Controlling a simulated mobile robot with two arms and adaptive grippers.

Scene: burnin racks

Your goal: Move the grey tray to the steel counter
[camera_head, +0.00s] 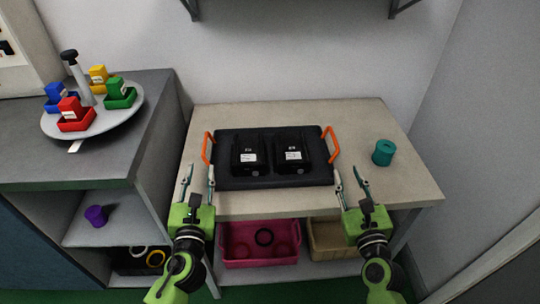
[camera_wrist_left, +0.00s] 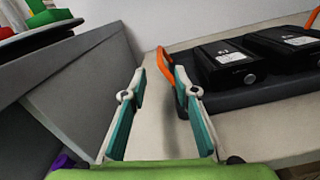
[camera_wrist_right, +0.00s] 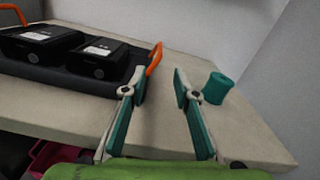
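The dark grey tray (camera_head: 272,183) lies flat on the beige table (camera_head: 390,189). It has an orange handle at its left end (camera_head: 208,147) and one at its right end (camera_head: 332,144). Two black devices (camera_head: 245,155) (camera_head: 293,150) with white labels sit on it. My left gripper (camera_head: 199,174) is open and empty in front of the left handle, which shows beyond its fingertips in the left wrist view (camera_wrist_left: 164,62). My right gripper (camera_head: 350,178) is open and empty in front of the right handle, also seen in the right wrist view (camera_wrist_right: 154,58). A grey counter (camera_head: 40,150) stands at the left.
A round turntable (camera_head: 135,108) with several coloured bins stands on the grey counter. A teal cylinder (camera_head: 383,153) stands on the table right of the tray, near my right gripper. A pink bin (camera_head: 258,262) and a tan bin (camera_head: 327,245) sit below the table.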

